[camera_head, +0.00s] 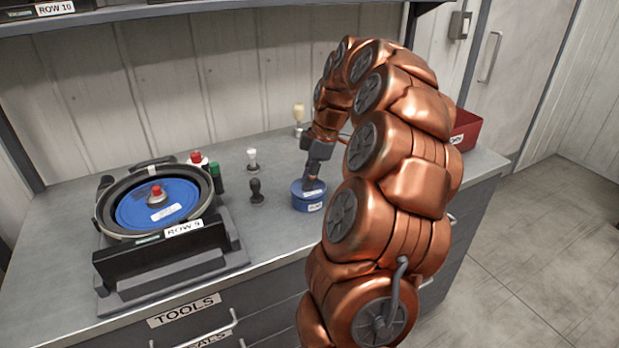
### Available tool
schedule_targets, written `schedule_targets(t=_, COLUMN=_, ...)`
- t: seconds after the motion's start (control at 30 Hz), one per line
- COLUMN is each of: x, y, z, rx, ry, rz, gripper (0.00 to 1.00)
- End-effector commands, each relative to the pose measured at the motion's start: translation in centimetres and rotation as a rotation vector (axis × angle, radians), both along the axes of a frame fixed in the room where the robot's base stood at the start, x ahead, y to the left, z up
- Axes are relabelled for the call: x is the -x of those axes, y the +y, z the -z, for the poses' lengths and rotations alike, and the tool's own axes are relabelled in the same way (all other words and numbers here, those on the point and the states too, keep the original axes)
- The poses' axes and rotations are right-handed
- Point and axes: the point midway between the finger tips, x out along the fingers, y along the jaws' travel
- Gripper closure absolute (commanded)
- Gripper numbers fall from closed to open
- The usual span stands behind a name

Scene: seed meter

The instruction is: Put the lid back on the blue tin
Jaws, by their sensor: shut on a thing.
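The blue tin (308,204) stands on the grey bench top, right of the middle of the bench, with a white label on its side. My gripper (313,181) points down at the top of the tin and is shut on the lid (300,187), which looks blue and sits at the tin's top. The fingers hide part of the lid. I cannot tell whether the lid is fully seated on the rim or slightly above it.
A black seed meter (158,252) with a blue disc (157,203) stands on the left. A black-knobbed tool (256,190), a white-knobbed tool (252,159) and red- and green-capped bottles stand between. A red bin (466,130) is at the right, partly behind my arm.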

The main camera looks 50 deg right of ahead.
Motion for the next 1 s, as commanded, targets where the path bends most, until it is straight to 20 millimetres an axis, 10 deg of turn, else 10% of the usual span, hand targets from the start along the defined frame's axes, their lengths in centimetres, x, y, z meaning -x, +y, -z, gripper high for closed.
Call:
schedule_targets(t=0.87, x=0.00, y=0.00, z=0.05, rx=0.000, ry=0.000, rz=0.000, gripper=1.00)
schedule_targets(t=0.9, x=0.00, y=0.00, z=0.05, rx=0.000, ry=0.000, rz=0.000, gripper=0.75)
schedule_targets(t=1.0, x=0.00, y=0.00, z=0.05, rx=0.000, ry=0.000, rz=0.000, gripper=0.65)
